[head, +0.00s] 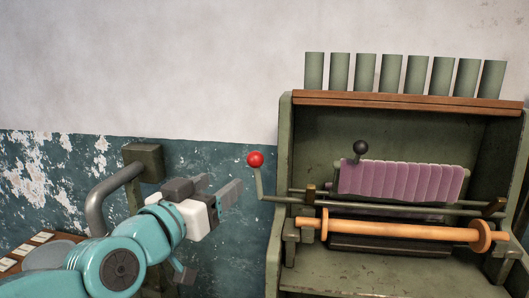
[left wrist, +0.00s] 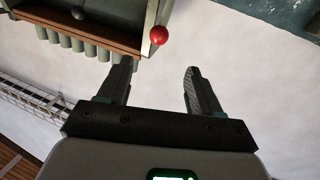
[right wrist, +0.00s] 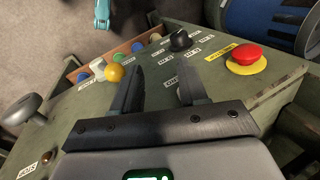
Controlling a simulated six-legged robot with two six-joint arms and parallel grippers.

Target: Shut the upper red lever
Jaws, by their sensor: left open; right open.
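The red lever is a red ball (head: 255,159) on a thin bent rod (head: 260,186), standing up at the left end of the green cabinet's horizontal bar. My left gripper (head: 222,188) is left of the ball and slightly lower, apart from it. In the left wrist view the red ball (left wrist: 158,35) shows beyond the open fingertips (left wrist: 158,68), in line with the gap between them. Nothing is between the fingers. My right gripper (right wrist: 159,68) is open and empty above a control panel, seen only in the right wrist view.
The green cabinet (head: 286,175) holds a pink ribbed piece (head: 400,182), a black-knobbed lever (head: 360,148) and an orange roller (head: 395,229). Several green cups (head: 389,72) stand on top. The panel (right wrist: 75,110) has a red button (right wrist: 246,54) and a yellow ball (right wrist: 115,73).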

